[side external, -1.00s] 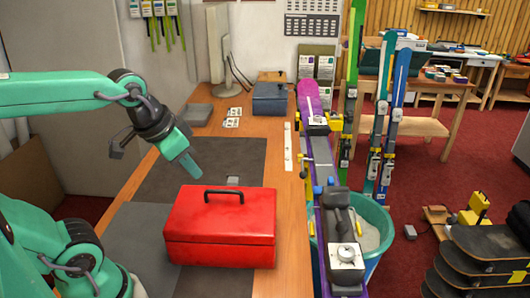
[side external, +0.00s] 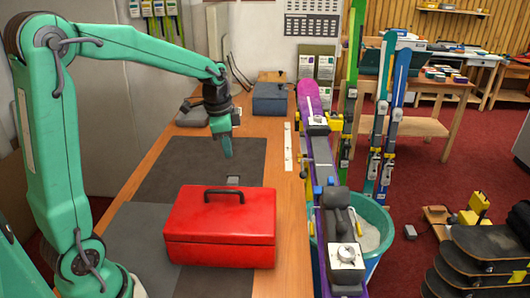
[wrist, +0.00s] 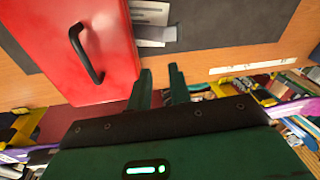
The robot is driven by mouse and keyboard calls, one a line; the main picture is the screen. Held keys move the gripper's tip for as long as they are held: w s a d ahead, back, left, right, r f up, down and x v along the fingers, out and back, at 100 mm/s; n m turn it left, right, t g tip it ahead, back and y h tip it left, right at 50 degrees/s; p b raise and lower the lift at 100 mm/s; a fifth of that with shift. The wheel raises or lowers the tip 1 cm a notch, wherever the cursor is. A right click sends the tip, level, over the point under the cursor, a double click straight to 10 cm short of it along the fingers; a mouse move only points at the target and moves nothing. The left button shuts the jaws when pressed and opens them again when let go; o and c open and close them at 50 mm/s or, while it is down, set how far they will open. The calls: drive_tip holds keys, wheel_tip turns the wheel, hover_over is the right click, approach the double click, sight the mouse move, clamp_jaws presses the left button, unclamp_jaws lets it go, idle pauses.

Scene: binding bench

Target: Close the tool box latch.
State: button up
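The red tool box (side external: 220,232) sits shut on the bench, with a black handle (side external: 224,194) on its lid. A grey latch piece (side external: 233,181) shows just past the box's far edge. In the wrist view, the box (wrist: 60,35) fills the upper left, and the pale latch parts (wrist: 155,34) stick out from its right edge. My gripper (side external: 228,156) points down above the bench, beyond the far side of the box and apart from the latch. In the wrist view, its two fingers (wrist: 160,72) have a narrow empty gap between them. The latch's lower part is hard to make out.
Dark mats (side external: 190,172) lie on the wooden bench. A blue-grey box (side external: 270,99) stands at the back. A purple ski (side external: 318,150) in a holder runs along the bench's right edge, and a teal bucket (side external: 376,255) stands beyond it. The mat behind the tool box is clear.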

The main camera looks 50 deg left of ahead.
drive_tip(key=m, duration=0.2)
hover_over(233, 176)
drive_tip(key=shift+g, duration=0.4)
drive_tip(key=f, duration=0.4)
drive_tip(key=shift+s+d+f, duration=0.2)
drive_tip(key=shift+s+f, duration=0.05)
drive_tip(key=shift+f, duration=0.05)
drive_tip(key=shift+w+a+f, duration=0.15)
drive_tip(key=shift+f, duration=1.8)
drive_tip(key=shift+w+a+f, duration=0.1)
drive_tip(key=shift+a+f, duration=0.05)
drive_tip(key=shift+f, duration=1.75)
clamp_jaws()
